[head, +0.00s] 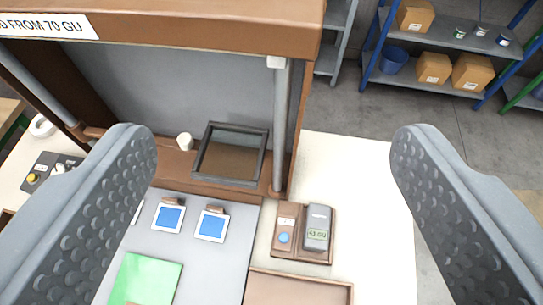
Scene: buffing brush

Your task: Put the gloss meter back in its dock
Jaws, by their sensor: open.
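The gloss meter (317,228) looks like a small grey handheld device with a lit display that seems to read 43 GU. It sits in the right part of a brown dock (301,256) on the cream table. Beside it, in the dock's left part, is a small piece with a blue round spot (284,238). My gripper (271,165) is open and empty, its two grey textured fingers wide apart at the left and right of the picture. The dock and meter lie beyond and between the fingers, apart from both.
A brown cabinet frame (200,28) with grey posts stands at the back left. A dark-framed tray (232,153), a white cup (185,141), blue-faced panels (211,224) and a green sheet (148,279) lie nearby. The cream table (362,185) is bare right of the dock.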

